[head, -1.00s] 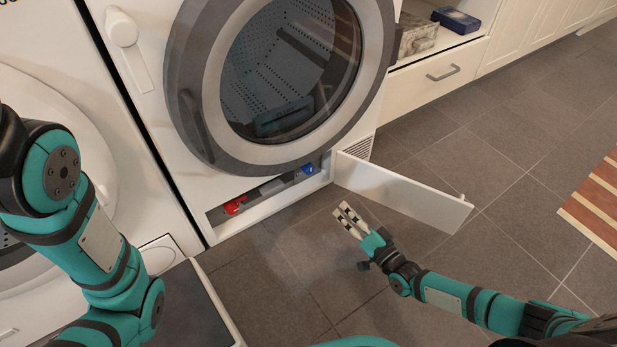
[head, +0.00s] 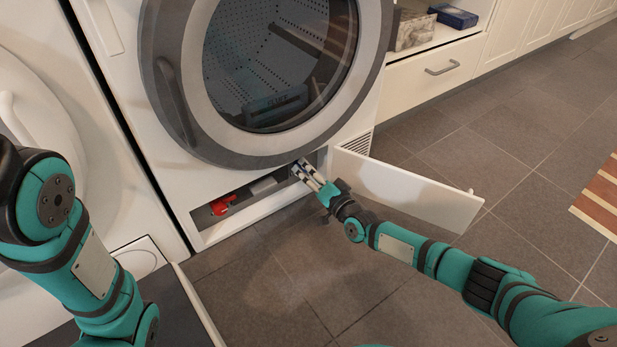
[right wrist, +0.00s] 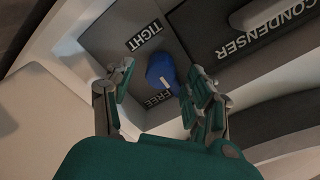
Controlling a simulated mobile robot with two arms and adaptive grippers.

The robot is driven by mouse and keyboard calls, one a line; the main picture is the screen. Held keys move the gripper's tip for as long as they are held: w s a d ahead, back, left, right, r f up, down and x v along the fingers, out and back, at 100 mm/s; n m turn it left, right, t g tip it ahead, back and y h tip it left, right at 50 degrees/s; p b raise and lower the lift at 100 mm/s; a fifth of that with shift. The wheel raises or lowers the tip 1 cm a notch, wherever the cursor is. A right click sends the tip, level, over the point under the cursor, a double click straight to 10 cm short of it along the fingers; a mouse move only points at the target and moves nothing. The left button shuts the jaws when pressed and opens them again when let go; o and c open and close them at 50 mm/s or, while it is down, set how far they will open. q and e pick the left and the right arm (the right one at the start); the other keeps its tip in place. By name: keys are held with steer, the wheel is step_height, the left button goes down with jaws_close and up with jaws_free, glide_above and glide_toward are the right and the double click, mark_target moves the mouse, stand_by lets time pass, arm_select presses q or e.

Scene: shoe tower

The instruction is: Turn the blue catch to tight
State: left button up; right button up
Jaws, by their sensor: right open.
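The blue catch (right wrist: 162,71) shows in the right wrist view, ahead of my right gripper (right wrist: 158,85) and between its two fingers. A TIGHT label (right wrist: 144,35) is above and left of the catch, and a FREE label (right wrist: 153,99) is below it. In the head view my right gripper (head: 303,172) reaches into the right end of the low compartment and hides the catch. The right gripper is open, with no clear contact on the catch. My left arm is at the left of the head view, with its gripper out of the picture.
The compartment flap (head: 400,188) stands open right of my right gripper. A red part (head: 222,204) is at the compartment's left end. A CONDENSER cover (right wrist: 243,35) is beside the catch. The round machine door (head: 265,75) is above. Floor in front is clear.

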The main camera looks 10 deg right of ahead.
steer(key=shift+w+a, duration=0.1)
steer(key=shift+w, duration=0.1)
jaws_close()
stand_by(0.3)
steer(key=shift+n, duration=0.3)
steer(key=n+p, duration=0.4)
steer(key=n, duration=1.3)
steer(key=shift+s+p, duration=0.1)
steer(key=shift+p, duration=0.3)
steer(key=shift+n, duration=0.3)
